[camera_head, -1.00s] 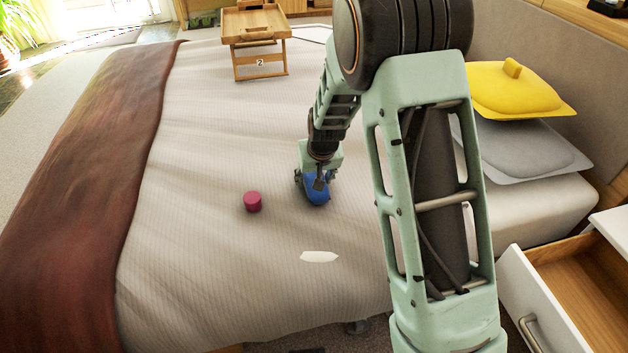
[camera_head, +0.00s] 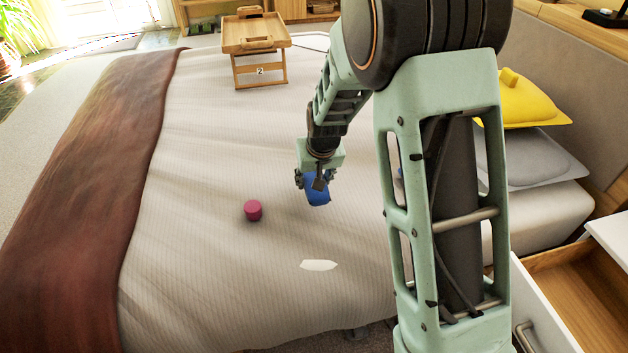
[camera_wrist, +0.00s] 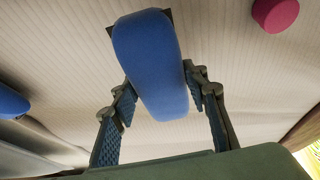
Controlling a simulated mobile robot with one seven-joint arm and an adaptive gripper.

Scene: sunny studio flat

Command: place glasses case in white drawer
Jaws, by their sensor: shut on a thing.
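A blue, rounded glasses case (camera_head: 318,193) is held in my gripper (camera_head: 318,182) over the middle of the bed. In the wrist view the blue case (camera_wrist: 150,65) sits between the two fingers of my gripper (camera_wrist: 162,97), which are shut on its sides. It appears to be just above the bedspread, though the gap is hard to judge. The white drawer (camera_head: 530,300) stands pulled open at the lower right, with a bare wooden inside in the part that shows. My arm hides part of the bed between the case and the drawer.
A pink cylinder (camera_head: 253,211) and a flat white piece (camera_head: 318,265) lie on the bed. A wooden bed tray (camera_head: 255,42) stands at the far end. Yellow (camera_head: 520,103) and grey (camera_head: 530,158) cushions lie at right. Another blue thing (camera_wrist: 12,103) shows in the wrist view.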

